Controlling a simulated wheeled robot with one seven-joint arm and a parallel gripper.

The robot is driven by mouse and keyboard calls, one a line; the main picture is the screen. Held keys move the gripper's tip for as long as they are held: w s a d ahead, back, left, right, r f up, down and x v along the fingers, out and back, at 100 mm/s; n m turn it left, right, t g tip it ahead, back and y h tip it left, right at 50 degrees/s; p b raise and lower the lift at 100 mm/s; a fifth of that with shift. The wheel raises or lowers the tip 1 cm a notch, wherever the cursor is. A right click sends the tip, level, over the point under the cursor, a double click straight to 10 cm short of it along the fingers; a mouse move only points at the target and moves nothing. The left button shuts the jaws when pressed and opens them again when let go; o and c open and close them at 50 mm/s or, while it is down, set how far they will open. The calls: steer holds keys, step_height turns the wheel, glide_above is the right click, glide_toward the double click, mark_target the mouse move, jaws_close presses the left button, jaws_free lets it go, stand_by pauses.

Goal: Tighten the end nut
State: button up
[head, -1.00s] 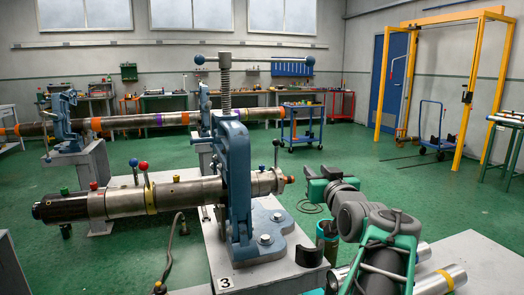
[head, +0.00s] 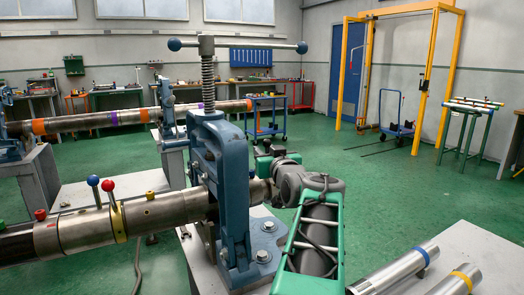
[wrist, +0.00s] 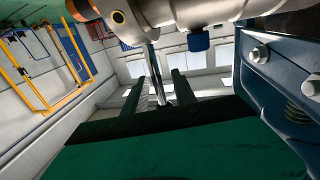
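A steel pipe assembly (head: 145,216) with colored-ball levers runs through a blue pipe vise (head: 232,175). Its right end is mostly hidden behind my arm in the head view. I cannot tell which part is the end nut. A thin metal lever (wrist: 153,65) hangs from this end into the space between my fingers. My gripper (head: 272,163) is at the pipe's right end, beside the vise; its fingers also show in the wrist view (wrist: 160,85), apart, with gaps beside the lever.
The blue vise body (wrist: 285,75) stands close on the right in the wrist view. Silver pipes (head: 400,268) lie on a grey table (head: 475,245) at lower right. A blue cart (head: 265,118) and yellow gantry (head: 428,85) stand farther back. Green floor is open at right.

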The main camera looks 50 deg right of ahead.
steer(key=shift+x, duration=0.8)
steer(key=shift+c, duration=0.3)
jaws_close()
stand_by(0.5)
